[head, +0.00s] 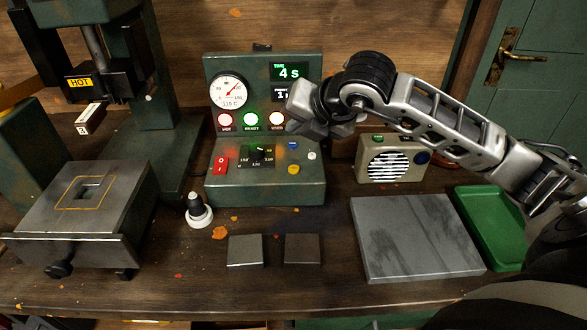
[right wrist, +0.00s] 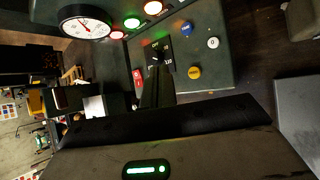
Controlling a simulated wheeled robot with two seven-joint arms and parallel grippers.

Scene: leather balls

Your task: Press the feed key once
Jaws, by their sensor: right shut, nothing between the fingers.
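The green control box (head: 265,186) stands at mid-table. Its lower panel carries a blue key (head: 293,146), a white key (head: 312,156) and a yellow key (head: 293,169). The same blue (right wrist: 187,28), white (right wrist: 212,43) and yellow (right wrist: 194,72) keys show in the right wrist view. Their lettering is too small to read surely, so I cannot tell which is the feed key. My right gripper (head: 298,104) is shut and empty, in front of the upright panel's right side and above the keys. It partly hides the display and lamp there. My left gripper is out of view.
A red rocker switch (head: 220,165) and a dial (head: 262,155) sit left of the keys. A press labelled HOT stands at left. A speaker box (head: 391,163), grey slab (head: 415,238) and green tray (head: 492,222) lie right. Two small plates lie in front.

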